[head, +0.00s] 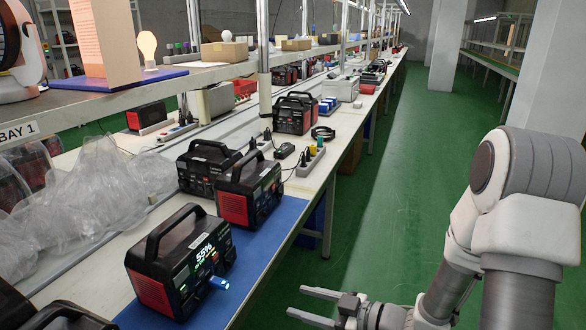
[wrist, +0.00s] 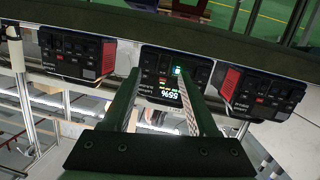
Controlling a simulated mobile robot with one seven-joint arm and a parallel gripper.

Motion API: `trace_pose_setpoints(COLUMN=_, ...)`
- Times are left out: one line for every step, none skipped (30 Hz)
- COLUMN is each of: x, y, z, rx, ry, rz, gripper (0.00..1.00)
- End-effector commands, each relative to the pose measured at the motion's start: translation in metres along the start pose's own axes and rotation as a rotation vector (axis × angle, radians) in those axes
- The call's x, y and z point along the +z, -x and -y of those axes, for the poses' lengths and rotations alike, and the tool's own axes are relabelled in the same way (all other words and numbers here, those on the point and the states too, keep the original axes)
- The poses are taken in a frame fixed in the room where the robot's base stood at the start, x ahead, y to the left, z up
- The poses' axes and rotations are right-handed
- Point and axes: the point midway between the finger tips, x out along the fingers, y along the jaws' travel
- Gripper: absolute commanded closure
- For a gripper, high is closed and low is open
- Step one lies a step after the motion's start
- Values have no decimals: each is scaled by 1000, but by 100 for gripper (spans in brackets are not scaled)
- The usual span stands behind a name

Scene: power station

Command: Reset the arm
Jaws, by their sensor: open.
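My gripper (head: 298,301) is open and empty, out over the green floor beside the bench's front edge, with my arm at the right. It is to the right of the nearest power station (head: 165,262), a black and red unit with a handle and a lit display reading 55%. A small blue-lit stick (head: 218,283) sticks out of that station's front. In the wrist view my two fingers (wrist: 158,76) are spread apart, and the same station (wrist: 172,62) appears upside down beyond them, apart from the fingers.
Two more power stations (head: 249,190) (head: 203,165) stand behind on the bench, the nearer on the blue mat (head: 262,238). Clear plastic wrap (head: 95,185) lies at the left. A shelf (head: 150,80) runs above the bench. The green floor aisle (head: 425,140) is clear.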

Motion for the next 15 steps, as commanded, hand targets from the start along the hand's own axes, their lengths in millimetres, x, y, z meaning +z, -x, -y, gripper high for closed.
trace_pose_setpoints(x=-2, y=0, z=-12, rx=35, ry=37, rz=63, gripper=41)
trace_pose_setpoints(x=0, y=2, z=-19, rx=61, ry=52, rz=105, gripper=41)
trace_pose_setpoints(x=0, y=4, z=-29, rx=95, ry=70, rz=157, gripper=41)
trace_pose_setpoints(x=0, y=6, z=-37, rx=122, ry=82, rz=196, gripper=41)
trace_pose_setpoints(x=0, y=9, z=-44, rx=150, ry=92, rz=233, gripper=41)
trace_pose_setpoints(x=-2, y=13, z=-54, rx=188, ry=104, rz=281, gripper=41)
trace_pose_setpoints(x=-3, y=17, z=-61, rx=217, ry=112, rz=315, gripper=41)
trace_pose_setpoints(x=-5, y=21, z=-68, rx=247, ry=117, rz=349, gripper=41)
trace_pose_setpoints(x=-8, y=28, z=-76, rx=287, ry=124, rz=392, gripper=41)
trace_pose_setpoints(x=-10, y=32, z=-82, rx=317, ry=126, rz=423, gripper=41)
trace_pose_setpoints(x=-14, y=38, z=-88, rx=347, ry=127, rz=452, gripper=41)
trace_pose_setpoints(x=-18, y=45, z=-95, rx=387, ry=126, rz=491, gripper=41)
trace_pose_setpoints(x=-21, y=51, z=-99, rx=418, ry=124, rz=517, gripper=41)
trace_pose_setpoints(x=-25, y=57, z=-104, rx=448, ry=120, rz=543, gripper=41)
trace_pose_setpoints(x=-31, y=66, z=-108, rx=489, ry=113, rz=575, gripper=41)
